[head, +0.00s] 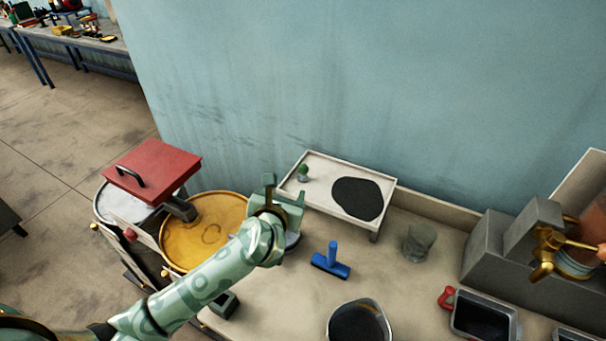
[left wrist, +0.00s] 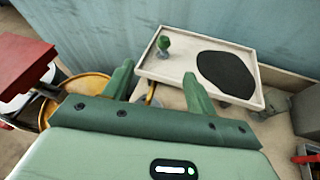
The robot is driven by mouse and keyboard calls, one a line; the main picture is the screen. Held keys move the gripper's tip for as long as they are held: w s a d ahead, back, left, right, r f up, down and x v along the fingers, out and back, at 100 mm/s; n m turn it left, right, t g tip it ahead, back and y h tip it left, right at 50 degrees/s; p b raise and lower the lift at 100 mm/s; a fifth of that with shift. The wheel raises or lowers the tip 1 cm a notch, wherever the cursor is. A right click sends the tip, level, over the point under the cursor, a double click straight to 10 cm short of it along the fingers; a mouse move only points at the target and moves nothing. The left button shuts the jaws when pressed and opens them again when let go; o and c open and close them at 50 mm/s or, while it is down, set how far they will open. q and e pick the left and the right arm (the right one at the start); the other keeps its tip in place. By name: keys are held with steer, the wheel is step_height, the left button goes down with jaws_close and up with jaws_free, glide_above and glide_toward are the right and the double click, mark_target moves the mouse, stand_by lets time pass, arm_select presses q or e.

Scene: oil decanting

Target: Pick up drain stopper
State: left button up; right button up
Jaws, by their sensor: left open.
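What looks like the drain stopper (head: 303,172), a small piece with a green knob, stands upright on the left part of the raised white tray (head: 322,171). In the left wrist view the stopper (left wrist: 163,46) appears beyond the fingertips, between them. My left gripper (head: 285,192) is open and empty, just in front of the tray's left end and apart from the stopper. Its two green fingers also show in the left wrist view (left wrist: 158,78). My right gripper does not show.
A dark pool (head: 357,198) covers the tray's right part. A yellow drum lid (head: 205,225) and a red lid (head: 152,170) are at left. A brass tap (head: 546,245) is at right.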

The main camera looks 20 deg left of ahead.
arm_select(q)
steer(key=b, duration=0.2)
glide_toward(302, 171)
steer(key=shift+m, duration=0.3)
steer(key=x, duration=0.4)
steer(key=shift+a+r, duration=0.1)
steer(key=shift+a, duration=0.2)
steer(key=x, duration=0.3)
steer(key=b+x, duration=0.1)
steer(key=x, duration=0.1)
steer(key=shift+w+d, duration=0.25)
steer(key=shift+d, duration=0.1)
steer(key=shift+s, duration=0.1)
steer(key=c, duration=1.1)
